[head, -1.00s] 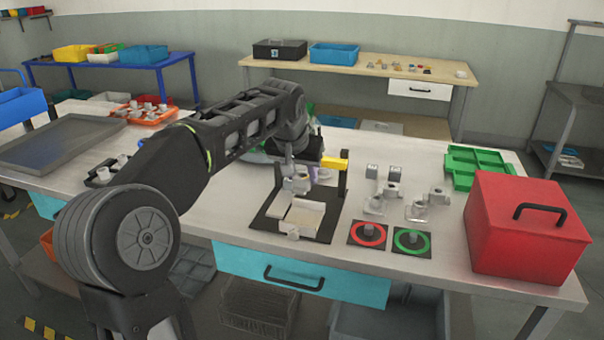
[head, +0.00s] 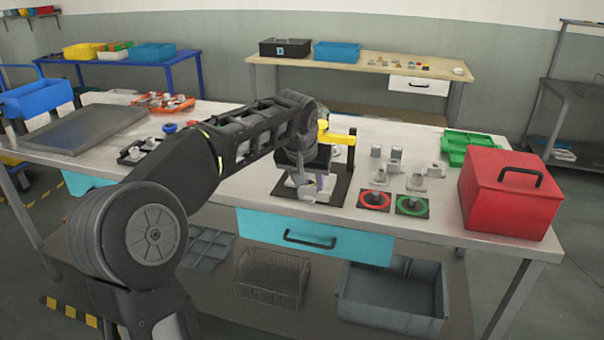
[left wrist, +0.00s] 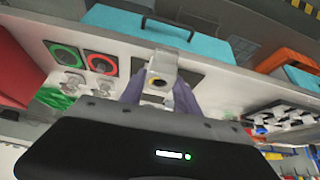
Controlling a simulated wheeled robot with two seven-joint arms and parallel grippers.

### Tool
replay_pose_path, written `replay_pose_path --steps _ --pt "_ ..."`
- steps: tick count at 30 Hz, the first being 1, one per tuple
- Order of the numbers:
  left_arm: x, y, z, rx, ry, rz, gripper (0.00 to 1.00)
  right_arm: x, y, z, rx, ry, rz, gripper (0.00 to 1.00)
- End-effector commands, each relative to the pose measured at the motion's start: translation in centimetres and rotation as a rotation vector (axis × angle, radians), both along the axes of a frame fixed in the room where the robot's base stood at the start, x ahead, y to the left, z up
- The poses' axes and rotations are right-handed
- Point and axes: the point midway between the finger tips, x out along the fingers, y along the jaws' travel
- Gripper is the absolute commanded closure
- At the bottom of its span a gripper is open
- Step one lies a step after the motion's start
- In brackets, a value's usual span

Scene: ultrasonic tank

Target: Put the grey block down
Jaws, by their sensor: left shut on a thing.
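My left gripper (left wrist: 158,92) is shut on the grey block (left wrist: 163,62), which shows between its two purplish fingers in the left wrist view. The block is pale grey with a round opening facing the camera. In the head view my left gripper (head: 312,190) points down over the black mat (head: 341,188) near the table's front edge. The gripper hides most of the mat and the block's underside, so I cannot tell whether the block touches anything. My right gripper is not in view.
A black post with a yellow bar (head: 337,138) stands close behind the gripper. Right of it are a red-ringed pad (head: 374,200), a green-ringed pad (head: 412,205), several grey parts and a red box (head: 511,194). A turquoise drawer (head: 315,238) is below the front edge.

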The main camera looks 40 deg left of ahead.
Motion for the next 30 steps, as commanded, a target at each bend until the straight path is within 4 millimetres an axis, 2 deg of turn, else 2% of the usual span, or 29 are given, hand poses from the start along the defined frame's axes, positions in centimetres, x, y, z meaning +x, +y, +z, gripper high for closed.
replay_pose_path --steps 8,11,14,18,21,24,27,30 --pt "1.3 -4.4 -4.2 0.007 0.001 -0.039 1.00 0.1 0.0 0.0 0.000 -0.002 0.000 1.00" --pt "1.5 -6.7 -6.0 0.008 0.001 -0.074 1.00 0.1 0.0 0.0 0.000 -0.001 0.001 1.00" --pt "1.6 -9.6 -7.9 0.008 -0.001 -0.121 1.00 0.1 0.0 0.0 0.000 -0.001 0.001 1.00" --pt "1.0 -14.6 -10.8 0.005 -0.001 -0.216 1.00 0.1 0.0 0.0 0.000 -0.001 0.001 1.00" --pt "0.2 -18.3 -12.5 0.001 -0.001 -0.292 1.00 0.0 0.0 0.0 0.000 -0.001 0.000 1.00" --pt "-0.4 -20.7 -13.4 -0.001 -0.003 -0.346 1.00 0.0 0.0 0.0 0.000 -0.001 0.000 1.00" --pt "-0.7 -21.8 -13.7 -0.002 -0.004 -0.370 1.00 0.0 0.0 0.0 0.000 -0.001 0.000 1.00" --pt "-0.8 -22.0 -13.8 -0.001 -0.004 -0.376 1.00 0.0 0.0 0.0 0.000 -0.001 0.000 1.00"
